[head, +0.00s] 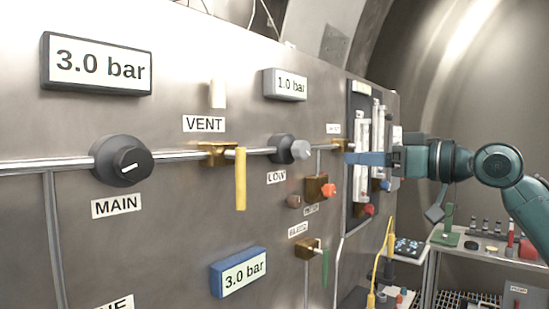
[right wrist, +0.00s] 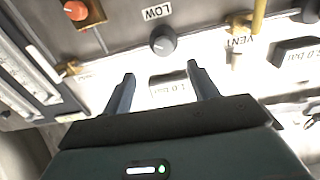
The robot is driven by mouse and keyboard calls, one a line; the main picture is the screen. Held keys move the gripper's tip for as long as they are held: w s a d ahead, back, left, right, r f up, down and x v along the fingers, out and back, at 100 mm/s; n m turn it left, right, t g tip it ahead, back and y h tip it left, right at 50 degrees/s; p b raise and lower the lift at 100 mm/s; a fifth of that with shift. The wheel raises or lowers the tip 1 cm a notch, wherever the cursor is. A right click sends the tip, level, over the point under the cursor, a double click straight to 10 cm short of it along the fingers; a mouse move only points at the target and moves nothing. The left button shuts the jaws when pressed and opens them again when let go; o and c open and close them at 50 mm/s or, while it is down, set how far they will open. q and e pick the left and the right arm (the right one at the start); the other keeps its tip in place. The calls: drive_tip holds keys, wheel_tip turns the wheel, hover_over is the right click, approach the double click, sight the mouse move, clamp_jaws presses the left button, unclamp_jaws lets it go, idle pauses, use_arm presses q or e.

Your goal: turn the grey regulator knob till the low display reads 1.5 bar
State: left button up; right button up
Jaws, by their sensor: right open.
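The grey regulator knob (head: 300,150) sits on a dark round body on the pipe, above the LOW label (head: 276,177). The low display (head: 285,85) above it reads 1.0 bar. My right gripper (head: 352,158) reaches in from the right, in front of the panel and to the right of the knob, apart from it. In the right wrist view, which is upside down, the knob (right wrist: 163,40) lies beyond the open, empty fingertips (right wrist: 161,72), and the low display (right wrist: 168,88) shows between the fingers. My left gripper is not in view.
Left of the knob are a yellow VENT lever (head: 240,180) and the black MAIN knob (head: 122,161). An orange-red knob (head: 329,191) is just below right. Flow tubes (head: 362,140) stand behind my right gripper. A cart (head: 470,241) with small items is at right.

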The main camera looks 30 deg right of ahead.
sight(306, 150)
drive_tip(key=p+x, duration=0.3)
drive_tip(key=x, duration=0.1)
drive_tip(key=r+p+x, duration=0.1)
drive_tip(key=p+x, duration=0.6)
drive_tip(key=shift+w+a+r+p, duration=0.25)
drive_tip(key=shift+w+a+p, duration=0.05)
drive_tip(key=shift+a+p, duration=0.05)
drive_tip(key=shift+w+a+f, duration=0.2)
drive_tip(key=shift+w+a, duration=0.05)
drive_tip(key=shift+w, duration=0.25)
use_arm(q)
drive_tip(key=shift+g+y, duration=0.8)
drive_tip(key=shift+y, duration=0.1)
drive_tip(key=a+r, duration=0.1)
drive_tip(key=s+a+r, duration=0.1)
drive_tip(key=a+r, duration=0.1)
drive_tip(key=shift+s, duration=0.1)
use_arm(e)
drive_tip(key=shift+c, duration=0.6)
drive_tip(key=c, duration=0.9)
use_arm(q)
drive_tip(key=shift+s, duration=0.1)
use_arm(e)
drive_tip(key=shift+o, duration=0.2)
drive_tip(key=shift+m, duration=0.3)
